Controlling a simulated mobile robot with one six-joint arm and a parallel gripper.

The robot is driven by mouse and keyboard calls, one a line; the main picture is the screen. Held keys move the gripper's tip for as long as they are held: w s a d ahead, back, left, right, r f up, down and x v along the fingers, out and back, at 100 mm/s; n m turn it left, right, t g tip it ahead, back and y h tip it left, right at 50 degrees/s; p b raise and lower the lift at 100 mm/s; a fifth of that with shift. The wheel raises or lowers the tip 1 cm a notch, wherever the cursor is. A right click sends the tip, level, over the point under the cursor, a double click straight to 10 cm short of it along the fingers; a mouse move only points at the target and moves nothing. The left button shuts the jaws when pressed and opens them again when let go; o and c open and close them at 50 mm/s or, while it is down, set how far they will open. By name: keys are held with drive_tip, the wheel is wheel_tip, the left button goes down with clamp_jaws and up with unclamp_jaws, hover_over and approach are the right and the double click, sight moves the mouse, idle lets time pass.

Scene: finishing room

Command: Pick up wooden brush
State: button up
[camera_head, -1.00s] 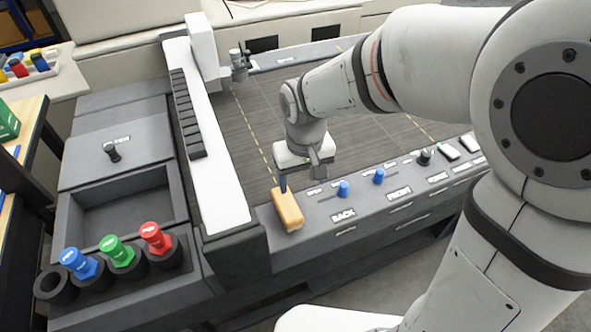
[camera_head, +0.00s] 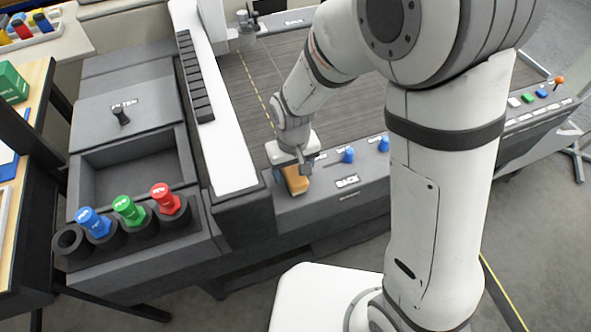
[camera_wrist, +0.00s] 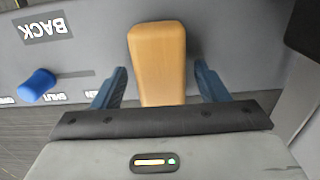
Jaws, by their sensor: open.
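The wooden brush shows as an orange-tan wooden block (camera_head: 297,184) on the dark grey front ledge, left of the BACK label. In the wrist view the wooden brush (camera_wrist: 158,60) points away from the camera, its near end hidden behind the gripper body. My gripper (camera_wrist: 160,88) is open, with one blue finger on each side of the brush and a visible gap on both sides. In the head view my gripper (camera_head: 291,170) is above the brush and hides part of it. I cannot tell how far down the fingers reach.
Blue knobs (camera_head: 348,155) stand on the ledge right of the brush; one knob (camera_wrist: 37,86) shows left in the wrist view. A raised white-topped rail (camera_head: 222,150) is close on the left. Blue, green and red bottles (camera_head: 130,211) stand in holders farther left.

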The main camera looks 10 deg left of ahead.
sight(293, 168)
drive_tip(key=shift+c, duration=0.6)
drive_tip(key=c, duration=1)
wheel_tip(293, 168, up, 10)
drive_tip(key=shift+r+b, duration=0.1)
drive_tip(key=shift+b, duration=0.55)
drive_tip(key=o, duration=0.4)
drive_tip(key=shift+c, duration=1.3)
